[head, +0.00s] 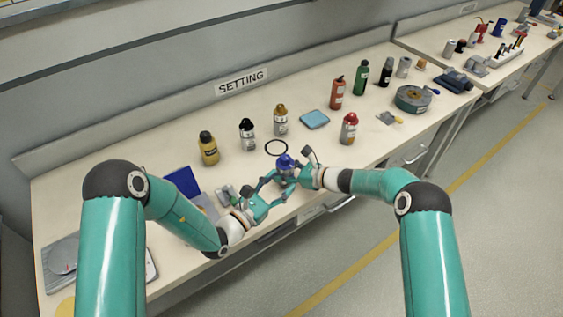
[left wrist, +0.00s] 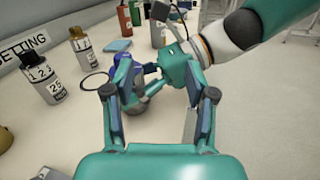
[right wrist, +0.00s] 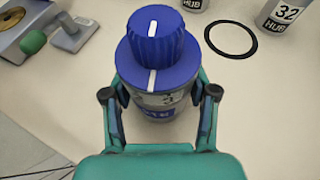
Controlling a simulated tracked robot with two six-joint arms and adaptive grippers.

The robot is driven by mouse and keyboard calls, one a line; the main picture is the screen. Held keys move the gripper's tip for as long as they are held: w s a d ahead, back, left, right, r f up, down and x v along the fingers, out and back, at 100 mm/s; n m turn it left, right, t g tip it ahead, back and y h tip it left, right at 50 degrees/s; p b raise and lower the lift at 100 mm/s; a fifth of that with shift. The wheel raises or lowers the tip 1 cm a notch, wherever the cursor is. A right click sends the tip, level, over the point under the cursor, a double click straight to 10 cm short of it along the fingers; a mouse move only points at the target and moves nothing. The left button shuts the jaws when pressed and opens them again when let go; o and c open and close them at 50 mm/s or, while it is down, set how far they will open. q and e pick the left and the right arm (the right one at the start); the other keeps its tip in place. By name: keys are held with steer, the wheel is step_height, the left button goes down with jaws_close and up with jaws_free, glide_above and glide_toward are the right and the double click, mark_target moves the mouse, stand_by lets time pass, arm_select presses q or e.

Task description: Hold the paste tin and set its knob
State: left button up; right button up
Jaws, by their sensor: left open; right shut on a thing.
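The paste tin (right wrist: 158,106) is a grey can with a printed label and a blue knob (right wrist: 155,48) on top. In the right wrist view, a white line on the knob's top and a white line on the blue collar below lie nearly in one line, facing me. My right gripper (head: 287,176) is shut around the tin's body; its fingers hide the sides. The knob (head: 285,160) also shows in the head view. My left gripper (head: 270,182) is open close to the tin, on its left. In the left wrist view the right gripper partly hides the tin (left wrist: 135,104).
A black ring (head: 277,148) lies on the bench behind the tin. Several bottles stand beyond, including a gold one (head: 208,150) and a red-capped one (head: 349,130). A blue-lidded box (head: 183,184) is left, near my left arm. A light blue pad (head: 315,119) lies farther back.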

arm_select(q)
steer(key=s+d+m+g+h, duration=0.15)
steer(key=s+m+g, duration=0.35)
steer(key=m+g, duration=0.75)
steer(key=w+a+f+m+t+y, duration=0.2)
steer(key=w+a+m+y, duration=0.3)
steer(key=a+m, duration=0.4)
steer(key=m+t+y, duration=0.3)
steer(key=m+t, duration=0.6)
steer(key=m, duration=0.2)
glide_toward(284, 158)
steer(key=shift+n, duration=0.25)
steer(key=x, duration=1)
steer(key=shift+w+d+f, duration=0.15)
steer(key=shift+w+f, duration=0.05)
steer(key=shift+w, duration=0.1)
